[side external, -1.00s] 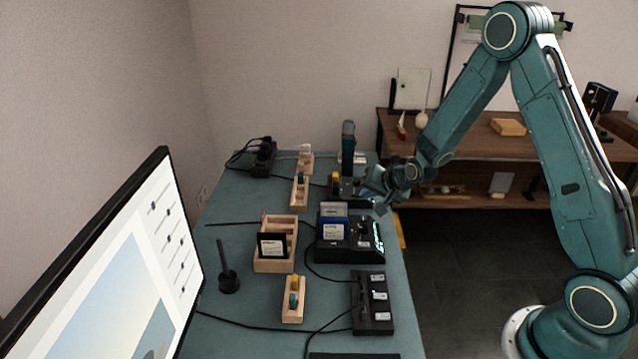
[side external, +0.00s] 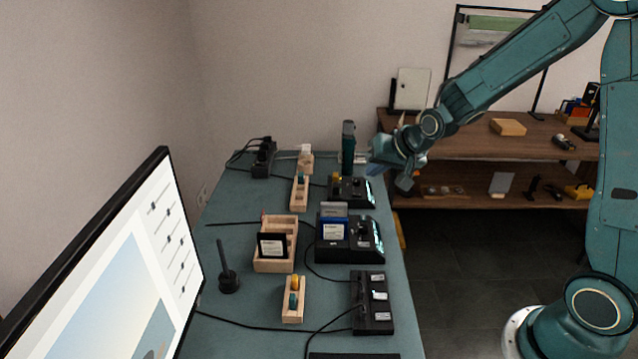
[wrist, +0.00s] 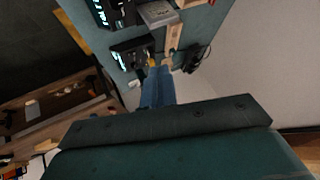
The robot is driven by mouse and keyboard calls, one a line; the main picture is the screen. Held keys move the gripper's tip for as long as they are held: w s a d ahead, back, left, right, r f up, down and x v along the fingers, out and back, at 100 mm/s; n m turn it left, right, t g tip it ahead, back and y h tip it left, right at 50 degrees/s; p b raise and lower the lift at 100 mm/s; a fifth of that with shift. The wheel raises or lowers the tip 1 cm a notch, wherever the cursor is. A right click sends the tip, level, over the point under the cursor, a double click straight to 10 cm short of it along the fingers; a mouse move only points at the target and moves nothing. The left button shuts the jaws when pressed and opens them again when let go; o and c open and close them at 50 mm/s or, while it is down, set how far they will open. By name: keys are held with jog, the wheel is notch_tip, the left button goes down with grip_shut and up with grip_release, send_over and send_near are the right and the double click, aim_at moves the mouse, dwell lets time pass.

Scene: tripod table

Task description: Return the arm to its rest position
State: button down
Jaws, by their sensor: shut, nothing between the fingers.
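My gripper (side external: 372,164) is above the far right end of the teal table (side external: 245,205), near the dark upright cylinder (side external: 348,148). It is shut and holds nothing. In the wrist view my gripper (wrist: 158,88) points over the table's devices, with its blue-grey fingers close together. The arm reaches in from the right of the side view, clear of the table devices.
A black dock with blue and grey cards (side external: 334,228), a black device (side external: 352,190), a wooden card box (side external: 262,262) and a power strip (side external: 372,305) stand on the table. A monitor (side external: 150,250) is at left. A brown shelf (side external: 470,150) stands behind.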

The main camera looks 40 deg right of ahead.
jog(key=s+a+r+n+g, duration=0.1)
jog(key=s+a+r+n, duration=0.35)
jog(key=s+r, duration=0.65)
jog(key=s+a+r+n+g, duration=0.1)
jog(key=s+a+n, duration=0.2)
jog(key=s, duration=1.3)
jog(key=shift+r+g+y, duration=0.15)
jog(key=shift+g+y, duration=0.15)
jog(key=shift+y, duration=0.1)
